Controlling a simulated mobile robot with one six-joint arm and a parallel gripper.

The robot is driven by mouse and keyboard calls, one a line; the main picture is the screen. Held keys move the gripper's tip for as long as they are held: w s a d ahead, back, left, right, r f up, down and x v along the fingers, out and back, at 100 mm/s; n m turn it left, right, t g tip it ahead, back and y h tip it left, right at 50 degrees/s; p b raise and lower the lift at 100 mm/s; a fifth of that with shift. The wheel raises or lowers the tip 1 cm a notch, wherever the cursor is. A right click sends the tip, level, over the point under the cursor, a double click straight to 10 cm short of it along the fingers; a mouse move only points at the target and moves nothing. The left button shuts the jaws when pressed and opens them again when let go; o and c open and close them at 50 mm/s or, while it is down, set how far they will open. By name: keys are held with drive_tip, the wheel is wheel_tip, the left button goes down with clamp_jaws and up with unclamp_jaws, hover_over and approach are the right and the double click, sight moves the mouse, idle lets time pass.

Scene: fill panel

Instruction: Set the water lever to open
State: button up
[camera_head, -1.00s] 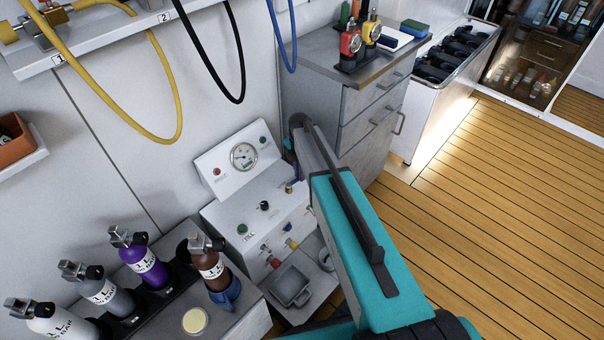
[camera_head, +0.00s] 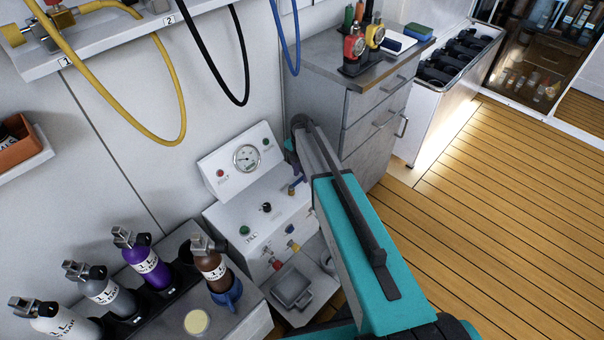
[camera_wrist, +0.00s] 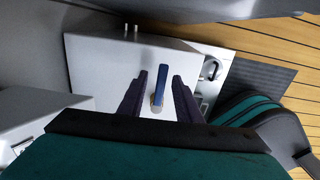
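A blue lever (camera_wrist: 159,78) on a brass-coloured base stands up from the white panel in the wrist view. It lies between the two dark fingers of my gripper (camera_wrist: 157,92), which is open with a gap on each side of the lever. In the head view, a blue-handled lever (camera_head: 296,186) shows on the right of the sloped white fill panel (camera_head: 225,221), beside my arm. My gripper's fingers are hidden there by my arm. I cannot read a label on the lever.
A gauge (camera_head: 246,158) sits on the panel's upright back. Below are a black knob (camera_head: 266,207), a green button (camera_head: 244,230) and a red valve (camera_head: 276,264). Several bottles stand at lower left. A grey drawer cabinet (camera_head: 366,125) is behind my arm. Wooden floor lies open at right.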

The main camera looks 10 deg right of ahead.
sight(301, 178)
drive_tip(key=shift+s, duration=0.1)
drive_tip(key=shift+r, duration=0.4)
wheel_tip(301, 178, up, 13)
idle(0.6)
drive_tip(key=shift+s, duration=0.1)
idle(0.5)
